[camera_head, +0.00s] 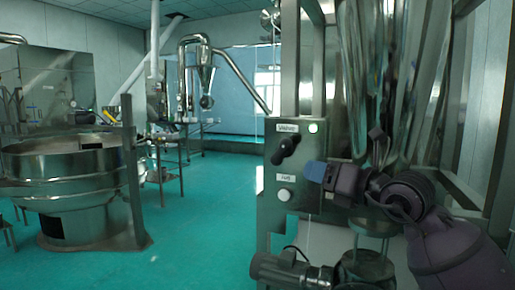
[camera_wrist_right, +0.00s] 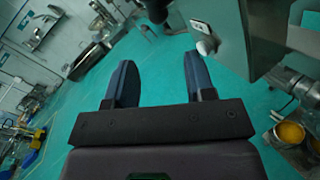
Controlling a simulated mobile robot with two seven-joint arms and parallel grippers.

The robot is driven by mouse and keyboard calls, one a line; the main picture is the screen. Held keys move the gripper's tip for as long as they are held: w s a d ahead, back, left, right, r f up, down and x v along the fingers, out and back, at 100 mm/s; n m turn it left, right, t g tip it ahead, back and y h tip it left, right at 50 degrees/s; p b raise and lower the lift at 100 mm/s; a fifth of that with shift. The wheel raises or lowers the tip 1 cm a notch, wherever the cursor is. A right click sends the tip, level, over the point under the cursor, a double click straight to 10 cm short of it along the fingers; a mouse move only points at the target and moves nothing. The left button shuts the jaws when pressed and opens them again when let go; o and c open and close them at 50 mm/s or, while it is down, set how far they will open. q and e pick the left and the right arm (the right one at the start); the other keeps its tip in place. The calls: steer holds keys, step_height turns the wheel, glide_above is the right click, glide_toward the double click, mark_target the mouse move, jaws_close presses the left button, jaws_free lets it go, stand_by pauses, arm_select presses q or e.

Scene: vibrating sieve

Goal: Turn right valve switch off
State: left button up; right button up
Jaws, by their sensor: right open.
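The valve switch is a black knob (camera_head: 286,148) under a "Valve" label on the grey control box (camera_head: 300,221) in the head view. A dark shape at the top of the right wrist view appears to be the same knob (camera_wrist_right: 155,9). My right gripper (camera_head: 313,172) has blue fingers and is just below and right of the knob, in front of the box. In the wrist view its fingers (camera_wrist_right: 160,66) are spread with nothing between them. The knob looks apart from the fingers. My left gripper is not in view.
A white round button (camera_head: 284,195) sits below the knob, near my fingers; it also shows in the wrist view (camera_wrist_right: 205,47). Metal frame posts and hanging shiny tubes stand right of the box. A large round sieve (camera_head: 75,170) stands at left. The green floor between is clear.

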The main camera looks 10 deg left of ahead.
mark_target(287, 149)
steer(key=shift+t+h, duration=0.6)
steer(key=w+a+r, duration=0.1)
steer(key=w+a, duration=0.1)
steer(key=w+a+r, duration=0.1)
steer(key=w+a, duration=0.1)
steer(key=w, duration=0.1)
steer(key=w+a+r+p, duration=0.1)
steer(key=w+a, duration=0.1)
steer(key=a, duration=0.1)
steer(key=shift+w+r, duration=0.2)
steer(key=shift+w+a, duration=0.35)
steer(key=shift+a, duration=0.1)
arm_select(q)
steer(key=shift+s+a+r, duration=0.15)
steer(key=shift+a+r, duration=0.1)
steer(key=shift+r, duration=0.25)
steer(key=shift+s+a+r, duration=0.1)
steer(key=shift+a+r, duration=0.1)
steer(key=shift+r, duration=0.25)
arm_select(e)
steer(key=shift+w+a, duration=0.1)
steer(key=shift+w, duration=0.05)
steer(key=c, duration=0.9)
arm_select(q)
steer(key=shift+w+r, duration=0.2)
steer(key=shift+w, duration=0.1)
